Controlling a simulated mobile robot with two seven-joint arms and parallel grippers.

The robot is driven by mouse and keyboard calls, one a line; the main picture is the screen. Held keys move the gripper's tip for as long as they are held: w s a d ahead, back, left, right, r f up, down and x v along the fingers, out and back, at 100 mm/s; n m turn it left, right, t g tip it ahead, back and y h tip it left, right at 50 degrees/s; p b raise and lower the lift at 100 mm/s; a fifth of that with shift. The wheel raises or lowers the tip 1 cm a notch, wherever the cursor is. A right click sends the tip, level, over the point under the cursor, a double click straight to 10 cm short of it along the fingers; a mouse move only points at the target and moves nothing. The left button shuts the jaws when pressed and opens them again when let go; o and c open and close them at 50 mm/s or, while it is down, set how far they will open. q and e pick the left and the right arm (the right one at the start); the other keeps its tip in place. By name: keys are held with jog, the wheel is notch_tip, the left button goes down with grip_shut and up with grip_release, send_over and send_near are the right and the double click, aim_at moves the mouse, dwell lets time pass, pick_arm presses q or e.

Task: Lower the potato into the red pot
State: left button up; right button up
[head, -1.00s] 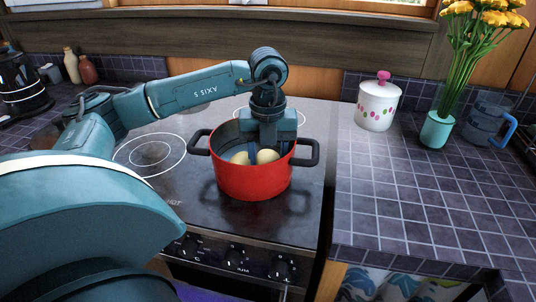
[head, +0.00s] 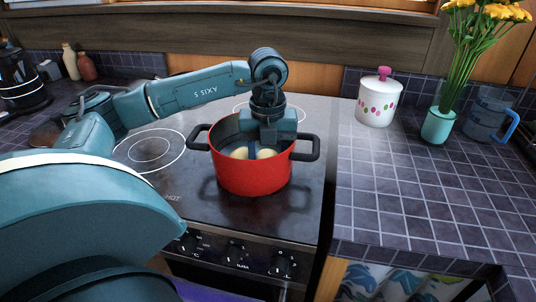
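The red pot (head: 254,178) stands on the stove top, upright, with dark handles on both sides. My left gripper (head: 266,150) points straight down inside the pot, its fingertips below the rim. A pale yellow potato (head: 266,154) sits between its fingers, low in the pot and partly hidden by the front wall. Another pale rounded patch (head: 239,153) shows left of the near finger. I cannot tell whether it is a second potato or part of the same one. My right gripper is not in view.
The stove (head: 190,195) has ring markings and front knobs. On the tiled counter to the right stand a white lidded jar (head: 377,103), a turquoise vase of yellow flowers (head: 437,127) and a blue jug (head: 487,118). The counter's front is clear.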

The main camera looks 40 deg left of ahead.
aim_at(267, 155)
pick_arm(q)
jog(key=o, duration=1.1)
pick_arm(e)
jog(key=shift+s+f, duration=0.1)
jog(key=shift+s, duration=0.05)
pick_arm(q)
jog(key=shift+r, duration=0.3)
notch_tip(267, 155, up, 13)
jog(key=p, duration=0.2)
jog(key=shift+f+p, duration=0.2)
jog(key=shift+p, duration=0.15)
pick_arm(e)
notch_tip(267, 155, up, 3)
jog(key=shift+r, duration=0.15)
pick_arm(q)
jog(key=shift+s, duration=0.2)
